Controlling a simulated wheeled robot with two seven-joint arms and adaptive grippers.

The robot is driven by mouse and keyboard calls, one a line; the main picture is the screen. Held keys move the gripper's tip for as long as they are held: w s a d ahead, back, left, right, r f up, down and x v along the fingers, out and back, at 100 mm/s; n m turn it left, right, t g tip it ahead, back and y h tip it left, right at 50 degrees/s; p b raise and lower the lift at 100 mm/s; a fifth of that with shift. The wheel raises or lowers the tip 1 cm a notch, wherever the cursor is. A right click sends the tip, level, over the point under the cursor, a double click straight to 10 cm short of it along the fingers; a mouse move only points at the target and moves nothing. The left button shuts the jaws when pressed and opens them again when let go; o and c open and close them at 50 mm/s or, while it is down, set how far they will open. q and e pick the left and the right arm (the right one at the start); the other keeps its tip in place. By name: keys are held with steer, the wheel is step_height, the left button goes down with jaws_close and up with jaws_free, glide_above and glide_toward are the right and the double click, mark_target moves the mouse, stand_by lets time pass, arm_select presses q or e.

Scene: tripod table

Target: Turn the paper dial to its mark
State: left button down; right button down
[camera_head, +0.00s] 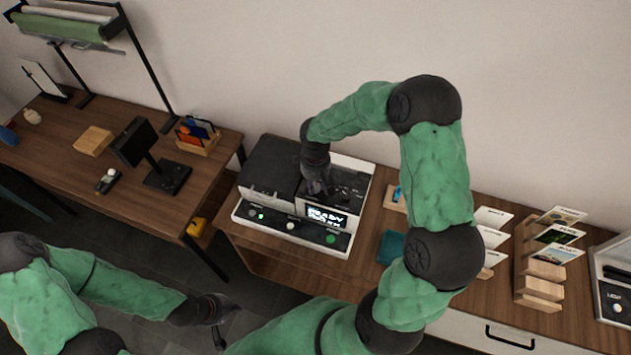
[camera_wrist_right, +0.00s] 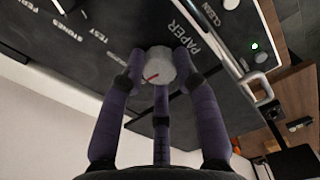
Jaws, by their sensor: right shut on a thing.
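The paper dial (camera_wrist_right: 160,62) is a pale round knob with a red line on its face, beside the word PAPER on a dark panel in the right wrist view. The red line slants toward the lower left of that picture. My right gripper (camera_wrist_right: 159,78) is shut on the dial, with its dark purple fingers around it. In the head view my right gripper (camera_head: 318,186) reaches down onto the top of a black and white machine (camera_head: 340,238), and it hides the dial. My left gripper (camera_head: 213,312) hangs low over the floor, away from the machine; its finger opening is unclear.
The machine's front has a lit display (camera_head: 327,217) reading READY and several buttons. The panel also carries the labels TEST, STONES and CLEAN. Card holders (camera_head: 540,285) stand to the right. A left table (camera_head: 130,195) holds a screen on a stand (camera_head: 135,143).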

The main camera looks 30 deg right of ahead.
mark_target(316, 185)
steer(key=shift+n+p, duration=0.35)
steer(key=shift+n, duration=0.85)
steer(key=c, duration=0.9)
jaws_free()
step_height(316, 185, up, 12)
steer(key=shift+f, duration=0.1)
